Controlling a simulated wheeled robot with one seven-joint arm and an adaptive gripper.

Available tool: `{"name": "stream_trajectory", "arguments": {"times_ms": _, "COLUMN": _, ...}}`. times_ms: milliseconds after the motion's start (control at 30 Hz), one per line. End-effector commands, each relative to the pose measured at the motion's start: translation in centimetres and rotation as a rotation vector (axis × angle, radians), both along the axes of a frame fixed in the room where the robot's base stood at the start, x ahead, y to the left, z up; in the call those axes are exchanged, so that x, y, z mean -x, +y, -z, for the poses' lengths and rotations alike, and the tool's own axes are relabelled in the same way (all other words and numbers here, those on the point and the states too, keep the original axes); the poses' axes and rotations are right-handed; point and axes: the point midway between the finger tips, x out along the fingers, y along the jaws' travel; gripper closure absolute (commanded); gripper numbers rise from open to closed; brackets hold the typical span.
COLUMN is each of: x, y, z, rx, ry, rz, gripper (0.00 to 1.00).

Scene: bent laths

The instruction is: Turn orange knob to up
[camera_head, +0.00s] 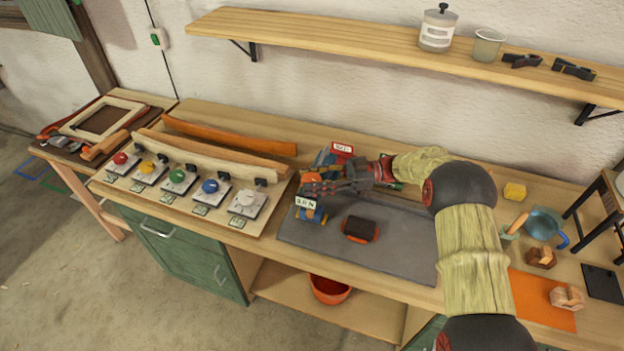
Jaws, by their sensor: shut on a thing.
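My gripper (312,186) reaches left over the back left of the grey mat (400,245), shut on a small orange-red part that its fingers mostly cover. I cannot tell whether this part is the orange knob, or which way it points. A blue and yellow object (312,215) with a white lettered label sits just below my gripper. To the left, a board carries a row of coloured knobs: red (120,158), yellow-orange (147,167), green (178,176), blue (210,186) and white (246,199). My gripper is apart from these.
A black and orange block (360,229) lies on the mat. Bent laths (228,135) lie behind the knobs. A shelf (350,36) overhangs the bench at the back. A blue jug (542,225) and an orange sheet (540,300) are at right. The mat's front is clear.

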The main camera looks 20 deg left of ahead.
Motion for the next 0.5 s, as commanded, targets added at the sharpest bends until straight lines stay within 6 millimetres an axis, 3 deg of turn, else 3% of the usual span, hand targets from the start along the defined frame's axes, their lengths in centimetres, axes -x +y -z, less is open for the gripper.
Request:
{"name": "stream_trajectory", "arguments": {"times_ms": 167, "x": -0.14, "y": 0.12, "z": -0.39, "rx": -0.005, "ry": -0.005, "rz": 0.002, "gripper": 0.84}}
{"name": "stream_trajectory", "arguments": {"times_ms": 200, "x": -0.14, "y": 0.12, "z": -0.4, "rx": -0.005, "ry": -0.006, "rz": 0.002, "gripper": 0.57}}
{"name": "stream_trajectory", "arguments": {"times_ms": 500, "x": -0.09, "y": 0.07, "z": -0.17, "rx": -0.002, "ry": -0.002, "rz": 0.003, "gripper": 0.4}}
